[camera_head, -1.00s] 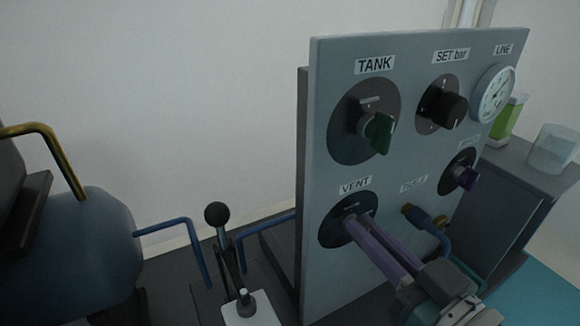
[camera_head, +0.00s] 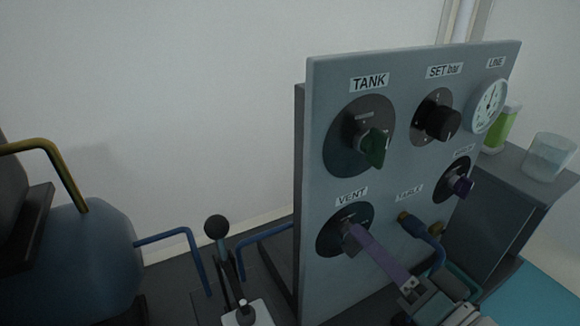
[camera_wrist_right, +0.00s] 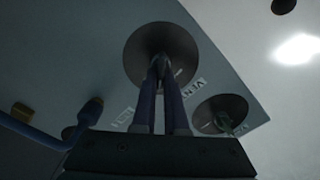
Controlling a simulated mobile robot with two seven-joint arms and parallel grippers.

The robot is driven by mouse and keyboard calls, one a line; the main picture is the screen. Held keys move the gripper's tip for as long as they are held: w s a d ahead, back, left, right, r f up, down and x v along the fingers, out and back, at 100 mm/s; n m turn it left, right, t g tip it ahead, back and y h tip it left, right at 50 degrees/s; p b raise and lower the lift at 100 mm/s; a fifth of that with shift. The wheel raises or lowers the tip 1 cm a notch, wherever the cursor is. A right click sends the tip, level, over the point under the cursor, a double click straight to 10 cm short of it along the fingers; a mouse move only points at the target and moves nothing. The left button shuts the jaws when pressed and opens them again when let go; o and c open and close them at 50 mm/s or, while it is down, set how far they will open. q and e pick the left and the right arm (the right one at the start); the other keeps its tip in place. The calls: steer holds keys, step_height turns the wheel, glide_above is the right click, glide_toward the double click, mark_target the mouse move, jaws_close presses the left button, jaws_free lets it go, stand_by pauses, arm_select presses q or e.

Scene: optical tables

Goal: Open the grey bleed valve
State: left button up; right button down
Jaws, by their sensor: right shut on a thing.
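The upright grey panel (camera_head: 312,130) carries a round dark plate (camera_head: 330,238) under the label VENT, also visible in the right wrist view (camera_wrist_right: 145,42). I take its knob for the grey bleed valve; the fingertips largely hide it. My right gripper (camera_head: 352,232) reaches in from the lower right with long purple fingers, seen nearly edge-on. In the right wrist view its fingers (camera_wrist_right: 162,68) close on the knob at the plate's middle. My left gripper is not in view.
Above VENT is the green TANK knob (camera_head: 374,148); right of it are the black SET bar knob (camera_head: 443,122) and LINE gauge (camera_head: 488,106). A black-balled lever (camera_head: 216,228) stands left.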

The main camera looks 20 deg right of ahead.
steer(key=shift+d+f+m+b, duration=0.1)
steer(key=shift+f+m+b, duration=0.15)
steer(key=shift+m, duration=1.6)
steer(key=shift+f+m+b, duration=0.1)
steer(key=shift+m+b, duration=0.15)
steer(key=shift+m, duration=1.6)
steer(key=c, duration=1)
jaws_free()
steer(key=shift+o, duration=0.2)
steer(key=s+p, duration=0.2)
steer(key=s, duration=0.8)
steer(key=shift+d+p, duration=0.35)
steer(key=shift+p, duration=0.05)
